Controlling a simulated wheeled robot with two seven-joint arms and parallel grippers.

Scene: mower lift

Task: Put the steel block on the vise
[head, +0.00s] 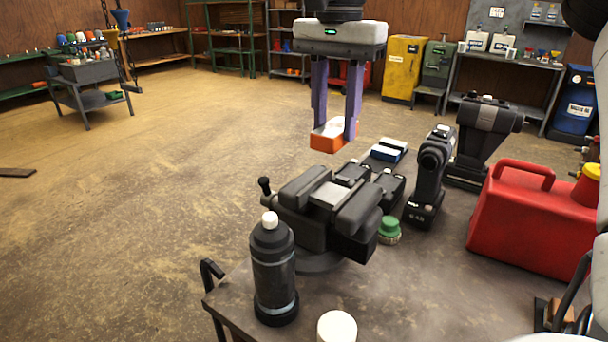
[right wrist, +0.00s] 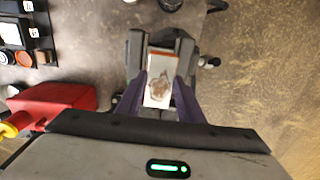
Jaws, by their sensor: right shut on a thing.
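My right gripper (head: 335,125) comes down from above and is shut on a block (head: 328,140) with orange sides and a pale top. In the right wrist view the block (right wrist: 158,90) shows a pale face with a brown stain and an orange edge, between the purple fingers. I cannot tell from its look that it is steel. The dark vise (head: 352,217) stands on the bench, with a grey flat part between its black jaws. The block is held in the air above the vise; its exact height is unclear. My left gripper is not in view.
A dark bottle with a white cap (head: 272,270) stands in front of the vise. A green-capped jar (head: 389,230), a black power tool (head: 430,175) and a red fuel can (head: 530,225) stand to its right. A white round lid (head: 337,326) is at the front.

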